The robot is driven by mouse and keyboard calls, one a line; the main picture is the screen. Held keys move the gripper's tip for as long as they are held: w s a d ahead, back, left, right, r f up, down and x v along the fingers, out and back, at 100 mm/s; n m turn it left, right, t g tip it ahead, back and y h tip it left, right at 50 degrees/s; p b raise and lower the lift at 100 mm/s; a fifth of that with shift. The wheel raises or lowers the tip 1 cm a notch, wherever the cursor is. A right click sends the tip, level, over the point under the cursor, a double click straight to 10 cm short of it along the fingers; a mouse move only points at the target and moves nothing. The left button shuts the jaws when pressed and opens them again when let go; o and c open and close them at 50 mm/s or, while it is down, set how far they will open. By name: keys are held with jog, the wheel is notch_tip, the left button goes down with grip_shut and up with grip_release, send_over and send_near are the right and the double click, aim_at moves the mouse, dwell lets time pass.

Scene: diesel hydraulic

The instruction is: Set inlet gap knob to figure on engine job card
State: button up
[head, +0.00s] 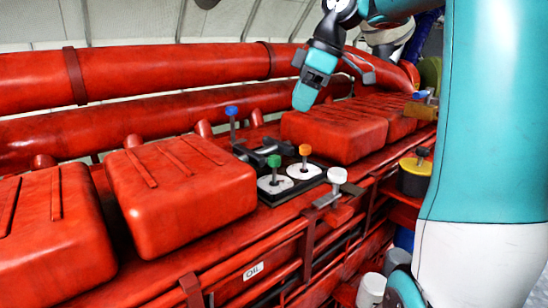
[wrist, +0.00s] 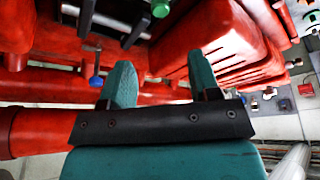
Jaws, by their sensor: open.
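Several knobs stand on the red engine in the head view: a blue knob (head: 231,111), a green knob (head: 274,161), an orange knob (head: 305,150) and a white knob (head: 337,175). I cannot tell which one is the inlet gap knob. The green and orange knobs rise from white round dials on a black plate (head: 268,197). My gripper (head: 302,103) is open and empty, above and behind these knobs. In the wrist view its fingers (wrist: 162,82) are apart; the blue knob (wrist: 97,81) and green knob (wrist: 160,8) show beyond them. I cannot make out a job card.
Large red engine covers (head: 180,190) flank the knob area, and thick red pipes (head: 150,78) run behind it. A yellow-based fitting with a dark knob (head: 415,174) is at the right. An OIL label (head: 253,270) is on the front rail. Air above the knobs looks clear.

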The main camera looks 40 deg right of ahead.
aim_at(274, 157)
jog(key=b+x, duration=0.1)
jog(key=x, duration=1.2)
jog(key=shift+f, duration=0.4)
jog(key=c, duration=0.9)
jog(key=shift+m+b, duration=0.3)
jog(key=m+h+b, duration=0.1)
jog(key=m, duration=0.1)
jog(key=m+t+h+b, duration=0.1)
jog(key=m, duration=0.2)
jog(key=shift+a+m, duration=0.2)
jog(key=shift+m, duration=0.1)
jog(key=m+h+b, duration=0.1)
jog(key=m+h, duration=0.1)
jog(key=m, duration=0.3)
jog(key=shift+m, duration=0.4)
